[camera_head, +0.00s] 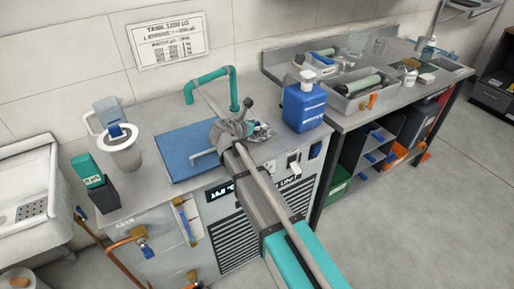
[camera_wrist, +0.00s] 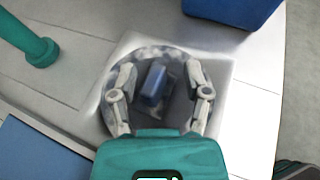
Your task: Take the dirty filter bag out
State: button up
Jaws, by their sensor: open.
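In the wrist view, a round opening in a pale square rim (camera_wrist: 220,75) lies below my gripper. Inside it sits a dark grey round top, which looks like the dirty filter bag (camera_wrist: 178,108), with an upright blue piece (camera_wrist: 153,84) in its middle. My gripper (camera_wrist: 160,76) is open. Its fingers are on either side of the blue piece, and no contact shows. In the head view my gripper (camera_head: 240,124) is over the counter by the opening, and it mostly hides the bag. How high the fingertips are above the bag is hard to tell.
A teal pipe (camera_head: 234,88) rises behind my gripper. A blue jug (camera_head: 304,104) stands to its right and a blue lid or mat (camera_head: 185,152) lies to its left.

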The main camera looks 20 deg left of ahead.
jog(key=shift+x, duration=0.9)
grip_shut()
